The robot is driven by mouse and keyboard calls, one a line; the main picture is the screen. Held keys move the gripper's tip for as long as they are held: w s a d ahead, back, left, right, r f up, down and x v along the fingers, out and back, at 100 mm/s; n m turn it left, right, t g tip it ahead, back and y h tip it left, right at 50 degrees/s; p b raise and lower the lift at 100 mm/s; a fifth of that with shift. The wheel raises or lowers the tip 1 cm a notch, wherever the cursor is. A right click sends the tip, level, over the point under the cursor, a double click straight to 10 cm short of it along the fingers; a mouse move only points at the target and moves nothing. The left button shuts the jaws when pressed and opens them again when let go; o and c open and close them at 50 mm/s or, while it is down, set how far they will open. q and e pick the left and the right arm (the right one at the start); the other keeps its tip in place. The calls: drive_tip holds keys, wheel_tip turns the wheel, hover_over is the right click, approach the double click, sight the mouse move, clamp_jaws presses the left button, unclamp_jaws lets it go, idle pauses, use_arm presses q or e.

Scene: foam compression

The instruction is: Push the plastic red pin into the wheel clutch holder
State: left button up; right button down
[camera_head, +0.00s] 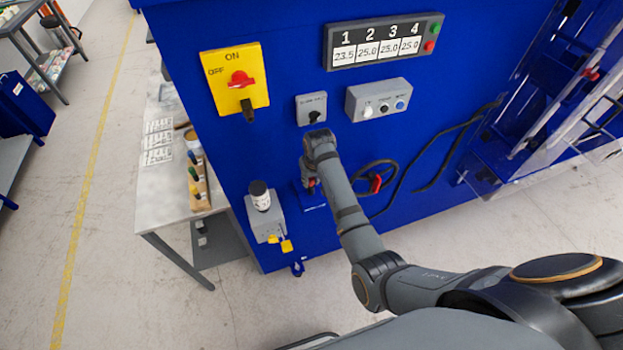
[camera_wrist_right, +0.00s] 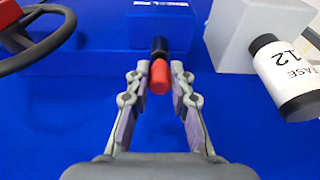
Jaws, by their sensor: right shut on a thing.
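The red pin (camera_wrist_right: 160,77) sits between the fingertips of my right gripper (camera_wrist_right: 159,72) in the right wrist view, with a dark piece just beyond it. The gripper is shut on the pin. Beyond the dark piece is a blue block with white lettering (camera_wrist_right: 160,14), which looks like the wheel clutch holder. I cannot tell whether the pin is in the holder. In the head view my right gripper (camera_head: 309,184) points down in front of the blue panel, above the small blue holder (camera_head: 313,201). My left gripper is out of view.
A black handwheel (camera_head: 360,171) with a red part (camera_head: 376,184) is just right of the gripper. A grey box (camera_head: 266,221) with a labelled can (camera_head: 259,195) is to its left. Switch boxes (camera_head: 312,108) are above. A side table (camera_head: 165,184) stands at left.

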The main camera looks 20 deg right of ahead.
sight(311, 180)
drive_tip(key=shift+f, duration=0.55)
drive_tip(key=c, duration=1.1)
unclamp_jaws()
drive_tip(key=shift+w+p+v, duration=0.25)
drive_tip(key=shift+p+v, duration=0.05)
drive_tip(key=shift+v, duration=0.7)
drive_tip(key=shift+w+v, duration=0.25)
drive_tip(key=shift+v, duration=0.75)
drive_tip(key=shift+w+v, duration=0.25)
drive_tip(key=shift+v, duration=0.7)
drive_tip(key=shift+s+r, duration=0.1)
drive_tip(key=shift+r, duration=0.15)
drive_tip(key=v, duration=1.1)
drive_tip(key=shift+r, duration=0.4)
